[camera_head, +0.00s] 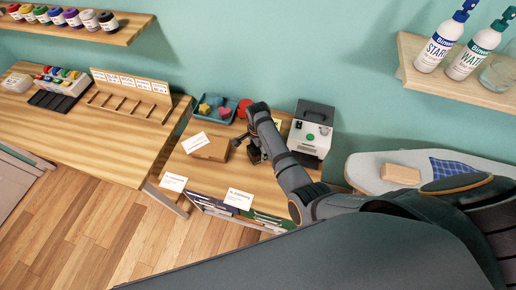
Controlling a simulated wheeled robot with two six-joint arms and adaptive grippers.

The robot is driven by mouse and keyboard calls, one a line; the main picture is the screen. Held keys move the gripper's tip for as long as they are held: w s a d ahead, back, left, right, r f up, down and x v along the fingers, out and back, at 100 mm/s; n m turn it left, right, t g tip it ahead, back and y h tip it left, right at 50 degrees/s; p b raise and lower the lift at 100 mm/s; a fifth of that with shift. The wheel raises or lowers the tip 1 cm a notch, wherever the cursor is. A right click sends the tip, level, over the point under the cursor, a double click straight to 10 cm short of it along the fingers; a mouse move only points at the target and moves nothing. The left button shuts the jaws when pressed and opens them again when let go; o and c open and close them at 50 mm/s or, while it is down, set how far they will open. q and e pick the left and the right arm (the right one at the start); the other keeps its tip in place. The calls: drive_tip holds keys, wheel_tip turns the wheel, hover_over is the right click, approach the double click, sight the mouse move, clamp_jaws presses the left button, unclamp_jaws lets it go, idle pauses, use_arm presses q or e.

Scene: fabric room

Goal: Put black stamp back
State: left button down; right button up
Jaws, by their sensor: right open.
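I cannot clearly make out a black stamp. A dark shape (254,155) sits under my right arm by the cardboard box, and I cannot tell whether it is a stamp or part of my gripper. My right gripper (238,142) is small in view, at the right side of the brown box (212,148), and is open. My right arm hides part of the small table behind it. My left gripper is out of view.
A wooden rack (130,92) and a holder with coloured pieces (62,76) stand on the left table. A blue tray (213,107) and a white-and-black machine (311,132) stand at the back. An ironing board (420,158) is at right.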

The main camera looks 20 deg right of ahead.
wheel_tip(320, 180, up, 7)
drive_tip(key=p, duration=0.7)
drive_tip(key=shift+w+r+b, duration=0.1)
drive_tip(key=shift+r+b, duration=0.25)
drive_tip(key=shift+r, duration=2.3)
